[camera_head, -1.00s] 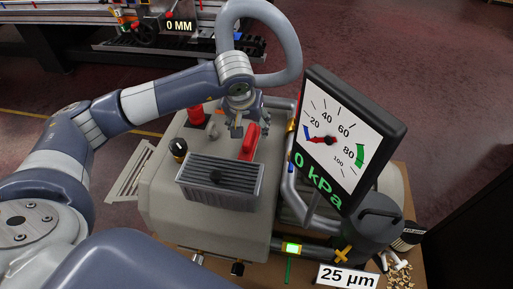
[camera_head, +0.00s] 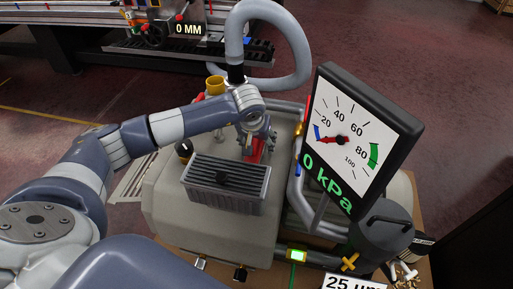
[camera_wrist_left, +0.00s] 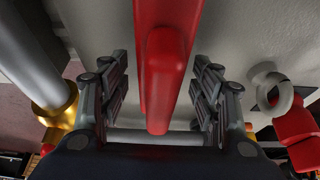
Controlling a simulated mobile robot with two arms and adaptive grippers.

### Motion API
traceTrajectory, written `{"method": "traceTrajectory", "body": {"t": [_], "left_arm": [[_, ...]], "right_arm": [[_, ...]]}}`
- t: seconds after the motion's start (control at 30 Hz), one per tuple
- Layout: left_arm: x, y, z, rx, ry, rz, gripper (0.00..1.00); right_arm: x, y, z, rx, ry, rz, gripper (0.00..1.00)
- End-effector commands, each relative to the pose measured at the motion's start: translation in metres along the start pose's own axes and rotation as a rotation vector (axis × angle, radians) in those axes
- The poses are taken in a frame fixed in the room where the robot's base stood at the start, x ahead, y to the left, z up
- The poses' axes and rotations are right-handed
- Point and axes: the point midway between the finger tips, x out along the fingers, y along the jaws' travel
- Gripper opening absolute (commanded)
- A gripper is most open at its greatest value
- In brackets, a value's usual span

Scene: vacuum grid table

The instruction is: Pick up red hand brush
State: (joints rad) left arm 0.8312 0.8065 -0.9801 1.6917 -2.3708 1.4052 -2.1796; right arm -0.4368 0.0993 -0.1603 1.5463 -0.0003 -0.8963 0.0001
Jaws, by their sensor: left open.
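The red hand brush (camera_head: 257,152) lies on top of the beige machine housing, just behind the grey ribbed box, and is partly covered by my left gripper (camera_head: 253,143). In the left wrist view, the red handle (camera_wrist_left: 165,75) runs between the two dark fingers of my left gripper (camera_wrist_left: 160,92). The fingers are open, one on each side of the handle, with gaps showing on both sides. My right gripper is in neither view.
A large gauge (camera_head: 355,140) and grey pipes stand to the right. A thick grey hose (camera_head: 290,45) arches behind. A black-topped knob (camera_head: 184,149) is to the left.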

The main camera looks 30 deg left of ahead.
Motion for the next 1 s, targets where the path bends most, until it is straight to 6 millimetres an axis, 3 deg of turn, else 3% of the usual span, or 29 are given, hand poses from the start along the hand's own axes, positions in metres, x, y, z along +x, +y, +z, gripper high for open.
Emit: {"method": "traceTrajectory", "body": {"t": [0.23, 0.47, 0.8, 1.0], "left_arm": [[0.002, 0.000, -0.001, 0.000, 0.001, 0.000, 0.58], [0.002, 0.000, 0.000, -0.001, 0.001, 0.000, 0.08], [-0.001, 0.000, -0.002, -0.001, 0.003, 0.000, 0.07], [-0.030, 0.000, -0.015, -0.001, 0.007, 0.001, 0.07]], "right_arm": [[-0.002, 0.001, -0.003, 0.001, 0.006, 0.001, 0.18], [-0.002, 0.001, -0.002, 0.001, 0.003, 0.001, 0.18], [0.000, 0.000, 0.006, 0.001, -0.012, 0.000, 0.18], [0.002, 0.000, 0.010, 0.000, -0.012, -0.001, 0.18]]}}
